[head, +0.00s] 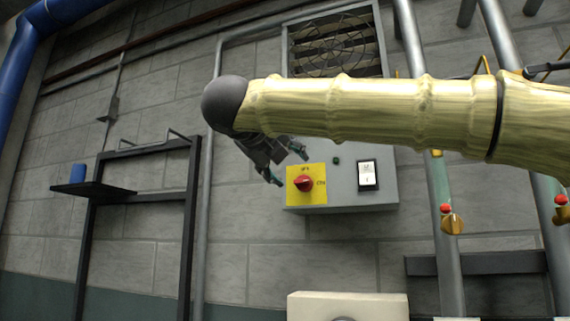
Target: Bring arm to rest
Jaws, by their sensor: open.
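My arm reaches in from the right across the upper middle of the head view, in a pale yellow ribbed sleeve with a dark grey rounded end. My gripper (285,167) hangs below that end, partly hidden by the arm. Its two fingertips point down and right and stand apart, with nothing seen between them. It appears in front of the grey control box, just above and left of the red rotary switch (303,184) on its yellow plate. Whether it touches the box cannot be told.
The grey control box (345,202) has a white switch (368,174) and a fan grille (335,45) above it. Pipes with orange valve handles (453,223) stand at right. A dark frame (190,230) with a shelf (105,192) and blue cup (78,174) stands left. A white unit (345,302) is below.

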